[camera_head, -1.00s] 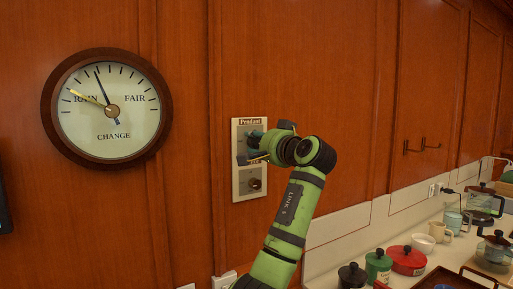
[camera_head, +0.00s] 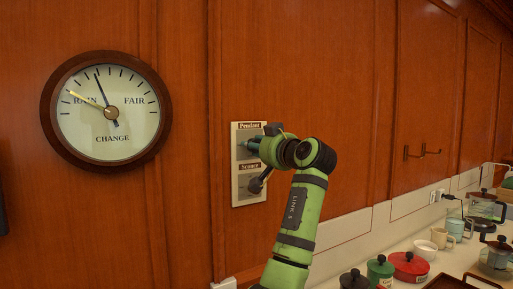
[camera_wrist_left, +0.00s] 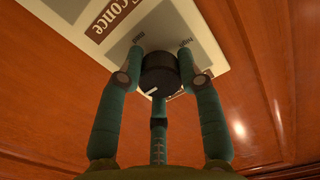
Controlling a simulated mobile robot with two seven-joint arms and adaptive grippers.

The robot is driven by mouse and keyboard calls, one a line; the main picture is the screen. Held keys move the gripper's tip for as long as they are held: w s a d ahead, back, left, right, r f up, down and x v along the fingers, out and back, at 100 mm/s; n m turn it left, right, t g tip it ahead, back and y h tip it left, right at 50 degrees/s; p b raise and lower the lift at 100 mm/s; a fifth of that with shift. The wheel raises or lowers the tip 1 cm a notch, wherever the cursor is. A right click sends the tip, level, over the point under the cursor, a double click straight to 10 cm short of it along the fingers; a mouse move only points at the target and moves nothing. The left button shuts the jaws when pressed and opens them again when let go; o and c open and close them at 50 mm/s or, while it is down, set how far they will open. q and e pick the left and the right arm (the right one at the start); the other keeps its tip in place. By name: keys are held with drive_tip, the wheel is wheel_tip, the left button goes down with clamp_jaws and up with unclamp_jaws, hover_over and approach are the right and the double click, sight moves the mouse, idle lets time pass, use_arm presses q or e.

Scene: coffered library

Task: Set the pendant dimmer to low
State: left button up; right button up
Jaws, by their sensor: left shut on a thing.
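A pale wall plate (camera_head: 238,196) carries the label "Pendant" at the top and "Sconce" lower down. My left gripper (camera_head: 253,145) is at the upper, Pendant part of it and hides that dimmer in the head view. In the left wrist view the green fingers of the gripper (camera_wrist_left: 161,62) are shut around the black dimmer knob (camera_wrist_left: 158,75). The knob bears a white pointer line, and small print beside it is partly covered by the fingers. The Sconce knob (camera_head: 255,185) shows below, partly behind a dark part of my gripper. My right gripper is not in view.
A round wall dial (camera_head: 112,125) hangs to the left. Wall hooks (camera_head: 422,152) are to the right. The wall around the plate is clear.

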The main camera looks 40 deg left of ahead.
use_arm(q)
drive_tip(key=shift+r, duration=0.4)
drive_tip(key=o, duration=1.1)
drive_tip(key=shift+o, duration=0.2)
drive_tip(key=shift+a+f, duration=0.1)
drive_tip(key=shift+f, duration=0.05)
drive_tip(key=shift+d+f, duration=0.1)
drive_tip(key=shift+d, duration=0.2)
drive_tip(key=v, duration=1.1)
drive_tip(key=shift+s+d, duration=0.2)
